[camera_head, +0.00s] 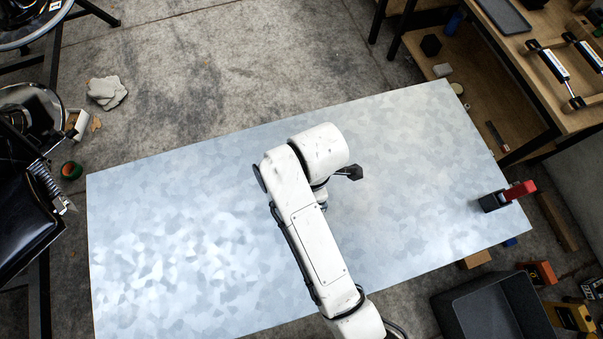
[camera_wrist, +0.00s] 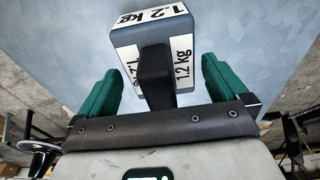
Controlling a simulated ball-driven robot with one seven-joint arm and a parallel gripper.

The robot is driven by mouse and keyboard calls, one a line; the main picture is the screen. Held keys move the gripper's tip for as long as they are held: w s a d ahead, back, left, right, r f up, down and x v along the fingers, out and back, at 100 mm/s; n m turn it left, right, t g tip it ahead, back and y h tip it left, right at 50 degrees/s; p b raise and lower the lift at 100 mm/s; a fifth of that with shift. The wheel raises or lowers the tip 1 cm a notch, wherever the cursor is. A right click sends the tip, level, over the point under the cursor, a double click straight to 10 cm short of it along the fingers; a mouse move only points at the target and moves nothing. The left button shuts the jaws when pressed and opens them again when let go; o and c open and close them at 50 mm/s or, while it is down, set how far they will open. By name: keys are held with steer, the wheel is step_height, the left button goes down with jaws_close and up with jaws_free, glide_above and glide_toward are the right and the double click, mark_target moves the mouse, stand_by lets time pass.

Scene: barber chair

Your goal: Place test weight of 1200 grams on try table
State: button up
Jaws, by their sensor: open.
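The test weight (camera_wrist: 149,47) is a blue-grey block with white "1.2 kg" labels and a black handle. In the wrist view it is against the metal tabletop, and I cannot tell whether it rests there. My gripper (camera_wrist: 158,83) has green fingers that are open, one on each side of the black handle, with gaps visible. In the head view my arm hides the gripper and most or all of the weight. A broad galvanized metal table (camera_head: 180,230) lies under my arm; its top is mostly bare.
A red and black tool (camera_head: 507,197) lies at the table's right edge. A wooden workbench (camera_head: 555,85) stands at the upper right. A dark grey bin (camera_head: 490,310) is at the lower right. A black chair (camera_head: 25,225) is at the left. Concrete floor is open behind the table.

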steer(key=r+p, duration=0.2)
steer(key=r, duration=0.1)
steer(key=r+p, duration=0.2)
steer(key=r, duration=0.1)
steer(key=d+r+p, duration=0.1)
steer(key=r+p, duration=0.2)
steer(key=r, duration=0.1)
steer(key=shift+w+d, duration=0.1)
steer(key=shift+w, duration=0.05)
steer(key=d+m+t+h, duration=0.2)
steer(key=d+m, duration=0.7)
steer(key=d, duration=0.9)
steer(key=s+d+f+m, duration=0.1)
steer(key=s+d+m, duration=0.2)
steer(key=s+m, duration=0.3)
steer(key=s+d+f+m, duration=0.2)
steer(key=s+d+m, duration=0.2)
steer(key=s+m, duration=0.2)
steer(key=shift+s+d+m+g, duration=0.2)
steer(key=shift+s+m+g, duration=0.15)
steer(key=shift+s, duration=0.7)
